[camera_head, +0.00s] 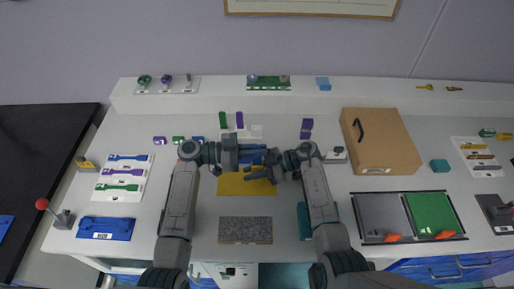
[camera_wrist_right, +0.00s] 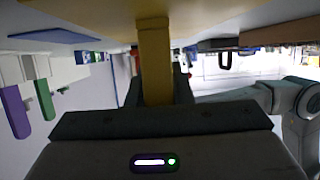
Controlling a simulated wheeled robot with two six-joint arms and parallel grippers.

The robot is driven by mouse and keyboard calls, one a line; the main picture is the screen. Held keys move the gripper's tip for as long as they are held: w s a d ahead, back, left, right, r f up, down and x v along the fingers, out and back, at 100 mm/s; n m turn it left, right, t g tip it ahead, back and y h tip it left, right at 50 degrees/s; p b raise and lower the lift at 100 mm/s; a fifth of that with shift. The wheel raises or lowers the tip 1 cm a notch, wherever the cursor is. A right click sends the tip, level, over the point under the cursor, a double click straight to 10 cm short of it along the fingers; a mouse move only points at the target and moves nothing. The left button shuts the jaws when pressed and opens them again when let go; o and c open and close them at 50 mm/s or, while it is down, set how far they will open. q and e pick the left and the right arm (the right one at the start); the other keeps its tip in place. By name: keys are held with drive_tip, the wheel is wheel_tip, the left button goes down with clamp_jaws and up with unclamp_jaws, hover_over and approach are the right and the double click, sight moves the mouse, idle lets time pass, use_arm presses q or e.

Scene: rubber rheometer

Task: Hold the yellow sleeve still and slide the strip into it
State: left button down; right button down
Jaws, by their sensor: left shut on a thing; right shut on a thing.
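My right gripper (camera_head: 274,169) is shut on a yellow upright piece (camera_wrist_right: 155,65), which I take for the yellow sleeve. It stands between the fingers in the right wrist view, in front of a yellow surface. My left gripper (camera_head: 246,155) is shut just above and to the left of the right one in the head view. Blue parts (camera_head: 252,161) show between the two grippers; I take the strip to be in the left jaws, but it is mostly hidden. Whether strip and sleeve touch cannot be told.
A yellow mat (camera_head: 247,187) lies below the grippers, with a grey speckled mat (camera_head: 245,230) nearer the front. A brown box (camera_head: 380,141) stands at right, above a grey and green tray (camera_head: 408,216). At left are a white holder (camera_head: 122,178) and a blue tray (camera_head: 105,228).

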use_arm(q)
drive_tip(key=shift+f, duration=1.9)
drive_tip(key=c, duration=1.5)
unclamp_jaws()
drive_tip(key=s+a, duration=0.1)
drive_tip(key=a, duration=1.1)
use_arm(e)
drive_tip(key=c, duration=1.2)
unclamp_jaws()
drive_tip(key=shift+d, duration=0.1)
